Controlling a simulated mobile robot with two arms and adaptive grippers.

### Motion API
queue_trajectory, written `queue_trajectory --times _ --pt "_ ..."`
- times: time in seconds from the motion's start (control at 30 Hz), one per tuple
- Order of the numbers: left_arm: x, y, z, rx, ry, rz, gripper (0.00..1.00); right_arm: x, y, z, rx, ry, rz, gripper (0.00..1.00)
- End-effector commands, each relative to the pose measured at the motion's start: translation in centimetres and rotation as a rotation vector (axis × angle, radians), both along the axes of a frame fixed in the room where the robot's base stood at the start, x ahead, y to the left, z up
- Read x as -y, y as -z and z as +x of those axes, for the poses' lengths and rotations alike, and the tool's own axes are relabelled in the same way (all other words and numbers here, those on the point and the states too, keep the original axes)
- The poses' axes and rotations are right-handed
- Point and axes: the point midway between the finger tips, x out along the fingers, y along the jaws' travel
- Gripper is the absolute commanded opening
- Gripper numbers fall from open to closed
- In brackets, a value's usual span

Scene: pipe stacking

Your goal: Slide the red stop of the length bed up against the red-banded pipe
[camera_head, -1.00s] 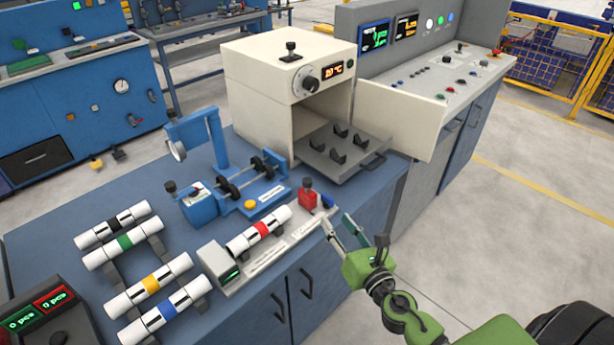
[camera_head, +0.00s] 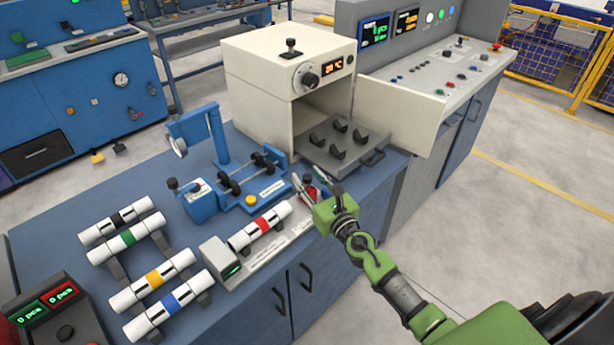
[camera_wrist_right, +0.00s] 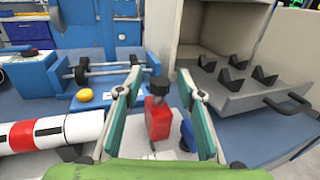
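The red-banded pipe (camera_head: 262,225) lies on the grey length bed (camera_head: 262,262); its end also shows in the right wrist view (camera_wrist_right: 60,131). The red stop (camera_wrist_right: 158,116), with a black knob on top, stands on the bed to the right of the pipe, with a gap between them. In the head view the stop (camera_head: 309,192) is partly hidden by my right gripper (camera_head: 308,183). In the right wrist view my right gripper (camera_wrist_right: 160,95) is open, with one finger on each side of the stop. My left gripper is not in view.
A blue part (camera_wrist_right: 187,136) sits right of the stop. The roller fixture (camera_head: 247,185) stands behind the bed, and the oven's tray (camera_head: 345,146) juts out behind my gripper. Several banded pipes lie on a rack (camera_head: 118,268) at left.

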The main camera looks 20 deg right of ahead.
Motion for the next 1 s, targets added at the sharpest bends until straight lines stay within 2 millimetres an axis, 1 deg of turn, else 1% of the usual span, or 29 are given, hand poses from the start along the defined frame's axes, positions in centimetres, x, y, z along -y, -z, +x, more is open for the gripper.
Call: queue_trajectory --times 0.03,0.13,0.4,0.43,0.47,0.5,0.57,0.73,0.77,0.83,1.0 --pt "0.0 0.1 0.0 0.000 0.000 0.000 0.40 0.0 0.0 0.5 0.001 0.000 0.000 0.35" --pt "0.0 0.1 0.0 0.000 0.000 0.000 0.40 0.0 0.0 1.0 0.000 0.000 0.001 0.35" --pt "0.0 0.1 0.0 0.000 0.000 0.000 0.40 0.0 0.0 1.1 -0.001 0.000 0.001 0.35" --pt "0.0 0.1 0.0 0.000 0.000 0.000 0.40 0.0 0.0 1.1 -0.001 0.000 0.001 0.33" --pt "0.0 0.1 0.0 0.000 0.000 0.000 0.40 0.0 0.0 1.1 0.000 0.000 0.001 0.25" --pt "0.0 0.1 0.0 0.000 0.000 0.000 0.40 0.0 0.0 1.1 0.000 0.000 0.001 0.14" --pt "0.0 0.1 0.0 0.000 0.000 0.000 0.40 0.0 0.0 1.1 0.000 0.000 0.001 0.00" --pt "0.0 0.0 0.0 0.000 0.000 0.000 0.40 -0.2 0.0 1.0 -0.001 0.000 0.001 0.00" --pt "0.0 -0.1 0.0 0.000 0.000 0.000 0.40 -0.4 0.0 1.0 -0.001 -0.001 0.002 0.00" --pt "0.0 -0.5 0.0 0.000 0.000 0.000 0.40 -1.4 -0.1 0.6 -0.002 -0.003 0.004 0.00" --pt "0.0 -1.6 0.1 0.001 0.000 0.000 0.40 -5.2 -0.1 -0.8 -0.004 -0.006 0.005 0.00"
